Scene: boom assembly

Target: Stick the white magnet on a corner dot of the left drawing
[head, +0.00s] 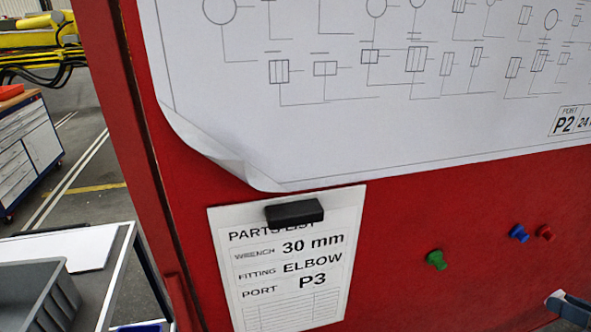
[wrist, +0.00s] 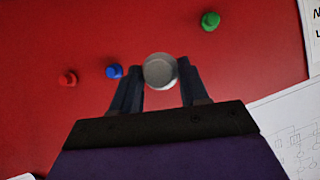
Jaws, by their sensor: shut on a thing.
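A large white line drawing (head: 330,75) hangs on the red panel in the head view, its lower left corner (head: 225,155) curled up off the panel. I cannot make out a corner dot on it. Part of the drawing shows at the lower right of the wrist view (wrist: 285,128). My gripper (wrist: 161,82) is shut on a pale round magnet (wrist: 160,70), held between the two dark fingertips in front of the red panel. In the head view only a small grey-blue part that may be my gripper shows at the lower right edge.
A parts list sheet (head: 290,285) hangs below the drawing under a black magnet (head: 294,212). Green (head: 436,260), blue (head: 519,234) and red (head: 544,232) pins sit to its right on the red panel (head: 400,210). A grey bin (head: 40,297) stands at the lower left.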

